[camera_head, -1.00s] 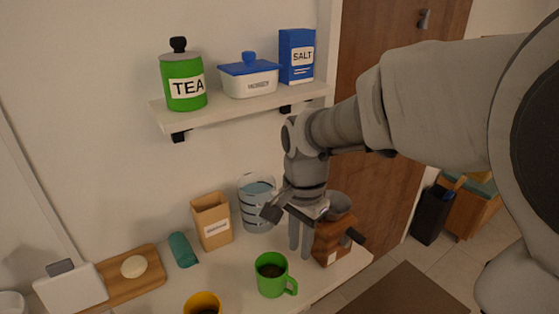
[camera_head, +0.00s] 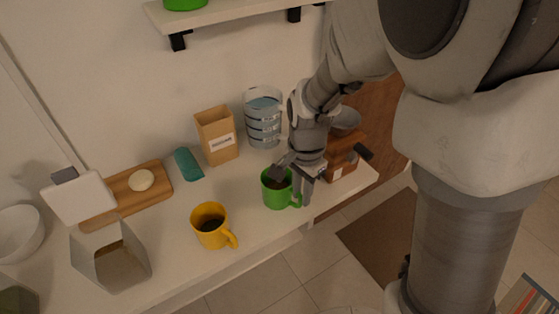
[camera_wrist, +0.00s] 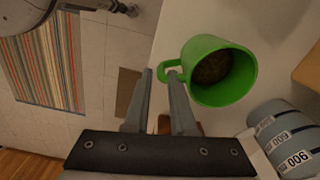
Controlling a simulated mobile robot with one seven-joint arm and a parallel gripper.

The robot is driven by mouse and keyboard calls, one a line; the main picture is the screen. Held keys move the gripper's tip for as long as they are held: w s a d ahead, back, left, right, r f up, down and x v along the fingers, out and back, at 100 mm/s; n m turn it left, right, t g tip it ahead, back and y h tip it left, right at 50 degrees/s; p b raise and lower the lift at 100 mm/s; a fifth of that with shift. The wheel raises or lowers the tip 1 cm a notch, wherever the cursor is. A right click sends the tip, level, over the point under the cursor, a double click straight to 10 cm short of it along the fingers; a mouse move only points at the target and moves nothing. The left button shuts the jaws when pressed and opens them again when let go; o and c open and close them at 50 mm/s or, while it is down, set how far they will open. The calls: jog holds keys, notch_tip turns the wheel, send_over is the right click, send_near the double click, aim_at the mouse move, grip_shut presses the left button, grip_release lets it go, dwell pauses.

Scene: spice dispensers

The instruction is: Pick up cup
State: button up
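A green cup (camera_head: 276,192) with dark contents stands upright near the counter's front edge, its handle to the right. In the wrist view the green cup (camera_wrist: 222,72) is at upper right, its handle pointing left. My gripper (camera_wrist: 160,72) is open, with its fingertips at the handle: one on the outer side, the other overlapping the handle's loop. I cannot tell whether they touch it. In the head view my gripper (camera_head: 296,174) comes down from above at the cup's right side and partly covers it. A yellow cup (camera_head: 209,228) stands to the left, apart from the gripper.
A wooden grinder (camera_head: 342,163) stands close to the right of my gripper. A measuring jug (camera_head: 263,120) and a brown carton (camera_head: 217,137) stand behind the cups. A wooden board (camera_head: 125,194) lies left. The counter between the two cups is clear.

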aim_at(300, 205)
notch_tip(300, 205, down, 5)
jog(key=shift+a+r+b, duration=0.1)
jog(key=shift+b, duration=0.4)
grip_shut()
jog(key=shift+r, duration=0.1)
dwell(1.0)
